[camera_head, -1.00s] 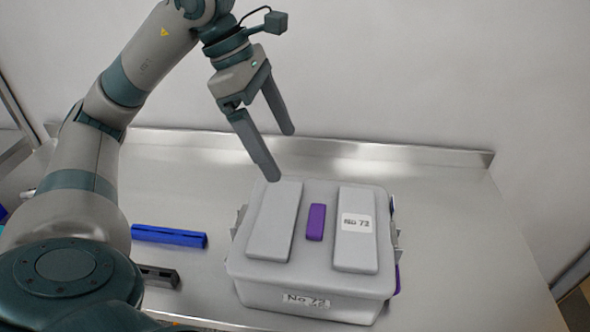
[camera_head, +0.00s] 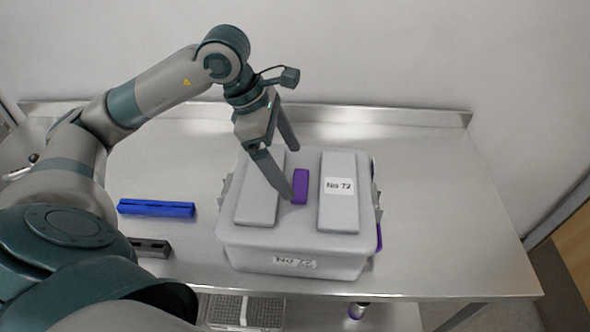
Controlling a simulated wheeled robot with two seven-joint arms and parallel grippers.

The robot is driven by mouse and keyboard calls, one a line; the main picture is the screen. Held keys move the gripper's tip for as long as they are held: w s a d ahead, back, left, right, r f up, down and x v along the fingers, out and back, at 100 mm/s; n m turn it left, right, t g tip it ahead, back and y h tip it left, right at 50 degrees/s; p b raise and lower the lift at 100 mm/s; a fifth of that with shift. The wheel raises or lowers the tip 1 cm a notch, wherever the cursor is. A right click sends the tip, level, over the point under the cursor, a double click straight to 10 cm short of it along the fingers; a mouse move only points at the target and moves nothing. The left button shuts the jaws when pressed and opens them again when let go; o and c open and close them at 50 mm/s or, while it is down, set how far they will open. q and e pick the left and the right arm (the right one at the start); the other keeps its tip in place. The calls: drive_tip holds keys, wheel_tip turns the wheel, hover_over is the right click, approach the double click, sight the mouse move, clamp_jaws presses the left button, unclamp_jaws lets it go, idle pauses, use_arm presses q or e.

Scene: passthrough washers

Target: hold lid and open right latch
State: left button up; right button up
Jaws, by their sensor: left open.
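A grey box (camera_head: 300,263) labelled "No 72" stands on the steel table, with its lid (camera_head: 300,229) on. The lid carries two raised grey pads and a purple block (camera_head: 300,186) between them. A purple part, which looks like the right latch (camera_head: 378,238), shows at the box's right side, mostly hidden by the lid edge. My left gripper (camera_head: 292,172) is open and points down over the lid, near the purple block and the left pad. I cannot tell whether it touches the lid. My right gripper is not in view.
A blue bar (camera_head: 157,208) and a dark grey bar (camera_head: 150,247) lie on the steel table (camera_head: 440,220) left of the box. The table's right part is clear. A raised rim runs along the back by the wall. A wire basket (camera_head: 245,310) shows below the table.

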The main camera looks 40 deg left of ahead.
sight(300, 183)
use_arm(q)
drive_tip(key=shift+p+x, duration=0.4)
drive_tip(key=shift+x, duration=1.7)
drive_tip(key=shift+c, duration=0.7)
